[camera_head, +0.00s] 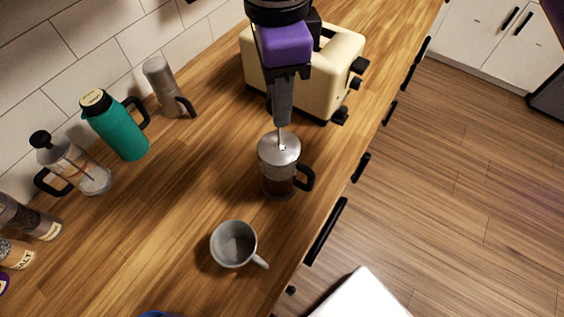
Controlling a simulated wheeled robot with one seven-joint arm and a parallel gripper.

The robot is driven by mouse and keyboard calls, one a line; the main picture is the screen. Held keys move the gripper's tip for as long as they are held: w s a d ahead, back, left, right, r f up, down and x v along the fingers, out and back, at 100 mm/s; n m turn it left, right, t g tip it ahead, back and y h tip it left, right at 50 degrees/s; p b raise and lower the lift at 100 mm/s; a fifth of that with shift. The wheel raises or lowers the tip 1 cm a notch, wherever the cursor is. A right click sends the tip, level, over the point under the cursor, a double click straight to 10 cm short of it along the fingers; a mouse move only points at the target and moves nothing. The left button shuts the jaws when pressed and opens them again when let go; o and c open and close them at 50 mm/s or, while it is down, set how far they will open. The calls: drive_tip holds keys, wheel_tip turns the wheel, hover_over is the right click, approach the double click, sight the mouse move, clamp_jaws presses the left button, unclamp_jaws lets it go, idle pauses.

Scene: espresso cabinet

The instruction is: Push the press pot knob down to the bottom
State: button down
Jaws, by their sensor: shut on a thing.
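A glass press pot (278,183) with a silver lid (272,151) and a black handle (306,177) stands upright on the wooden counter. Dark contents show through its lower wall. My gripper (282,122) points down from above, directly over the lid. Its fingers are shut at the top of the thin plunger rod (281,138), and the knob is hidden between them. A short length of rod shows between the fingertips and the lid, so the plunger stands raised above the lid.
A cream toaster (322,75) stands close behind my gripper. A grey mug (234,244) stands in front of the pot. A second press pot (72,165), a teal flask (116,128) and a grey bottle (164,86) line the wall. The counter edge is right of the pot.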

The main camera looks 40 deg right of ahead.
drive_tip(key=shift+f+b, duration=3.75)
drive_tip(key=shift+b, duration=0.3)
drive_tip(key=c, duration=0.9)
unclamp_jaws()
drive_tip(key=shift+c, duration=0.2)
drive_tip(key=shift+r, duration=0.15)
drive_tip(key=shift+r+p, duration=1.95)
drive_tip(key=shift+r, duration=2)
